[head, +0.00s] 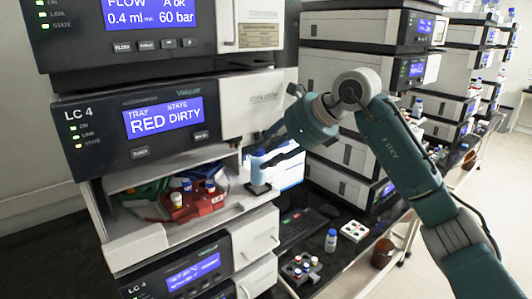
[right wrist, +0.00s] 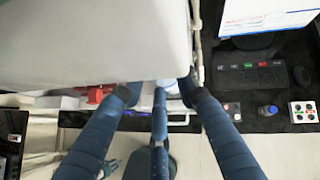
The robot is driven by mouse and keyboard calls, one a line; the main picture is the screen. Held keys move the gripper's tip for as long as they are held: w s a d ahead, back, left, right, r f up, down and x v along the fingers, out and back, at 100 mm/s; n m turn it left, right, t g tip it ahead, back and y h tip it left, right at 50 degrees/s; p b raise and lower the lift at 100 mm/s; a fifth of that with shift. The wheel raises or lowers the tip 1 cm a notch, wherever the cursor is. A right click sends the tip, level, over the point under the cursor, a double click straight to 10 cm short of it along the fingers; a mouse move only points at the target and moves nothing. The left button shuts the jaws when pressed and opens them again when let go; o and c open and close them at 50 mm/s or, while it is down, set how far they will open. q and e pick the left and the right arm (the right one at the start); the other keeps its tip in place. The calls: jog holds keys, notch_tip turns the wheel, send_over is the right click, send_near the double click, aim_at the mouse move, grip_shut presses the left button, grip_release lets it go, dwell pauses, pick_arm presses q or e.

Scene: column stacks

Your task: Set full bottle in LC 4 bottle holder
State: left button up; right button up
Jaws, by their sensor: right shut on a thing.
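The LC 4 unit (head: 95,165) stands at the left and its display reads "TRAY RED" and "STATE DIRTY". A small blue-capped bottle (head: 331,240) stands upright on the dark bench, apart from my gripper. It also shows in the right wrist view (right wrist: 268,110). My right gripper (head: 258,177) is at the right side of LC 4's open bay. In the right wrist view its fingers are by the lower edge of a large white panel (right wrist: 90,40).
A red tray (head: 207,204) with capped vials sits in LC 4's open bay. A keyboard (head: 300,225), a vial rack (head: 300,270), a white tray (head: 355,231) and a brown jar (head: 383,252) are to the right. More instrument stacks stand behind my arm.

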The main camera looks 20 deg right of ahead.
jog(key=shift+f+b, duration=0.6)
jog(key=shift+f, duration=0.3)
dwell(0.5)
jog(key=o, duration=1)
jog(key=v, duration=1.2)
jog(key=shift+r, duration=0.1)
